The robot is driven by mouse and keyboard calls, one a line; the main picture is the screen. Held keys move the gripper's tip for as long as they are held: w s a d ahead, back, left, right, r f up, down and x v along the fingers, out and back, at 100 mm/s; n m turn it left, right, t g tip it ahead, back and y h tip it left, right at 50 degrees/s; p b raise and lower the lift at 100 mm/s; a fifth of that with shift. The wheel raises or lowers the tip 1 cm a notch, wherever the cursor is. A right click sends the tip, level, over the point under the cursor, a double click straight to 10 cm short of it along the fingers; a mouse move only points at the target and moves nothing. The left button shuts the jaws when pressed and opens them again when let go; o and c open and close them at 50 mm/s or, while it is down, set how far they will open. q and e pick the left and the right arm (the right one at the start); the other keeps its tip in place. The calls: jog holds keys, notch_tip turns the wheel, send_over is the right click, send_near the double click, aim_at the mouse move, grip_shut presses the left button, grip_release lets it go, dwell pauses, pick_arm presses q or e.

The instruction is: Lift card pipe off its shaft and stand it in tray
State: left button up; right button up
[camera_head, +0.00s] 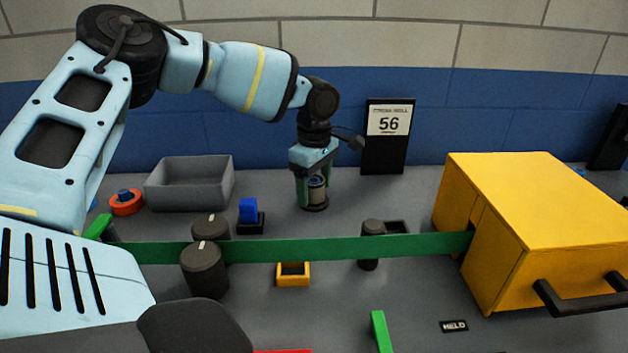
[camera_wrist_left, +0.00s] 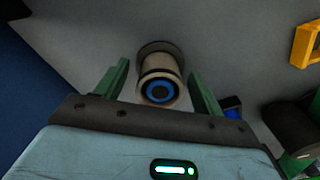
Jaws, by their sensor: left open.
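The card pipe (camera_head: 317,189) stands upright on a dark round base near the back wall, with a blue ring around a dark centre at its top. In the left wrist view the pipe (camera_wrist_left: 160,75) shows its beige side and blue-ringed end. My left gripper (camera_head: 315,184) points down over the pipe. Its green fingers are open, one on either side of the pipe, with visible gaps in the wrist view (camera_wrist_left: 158,70). The grey tray (camera_head: 188,196) stands to the left and looks empty. My right gripper is not in view.
A blue block (camera_head: 248,210) on a black base stands between tray and pipe. An orange ring (camera_head: 126,204) lies left of the tray. A green band (camera_head: 310,248) runs across in front, past dark rollers (camera_head: 204,270) into a yellow box (camera_head: 545,215). A "56" sign (camera_head: 388,137) stands behind.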

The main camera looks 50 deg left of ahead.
pick_arm(q)
jog(key=shift+f, duration=0.2)
jog(key=c, duration=1.1)
jog(key=shift+r, duration=0.15)
notch_tip(320, 180, up, 10)
jog(key=shift+f, duration=0.1)
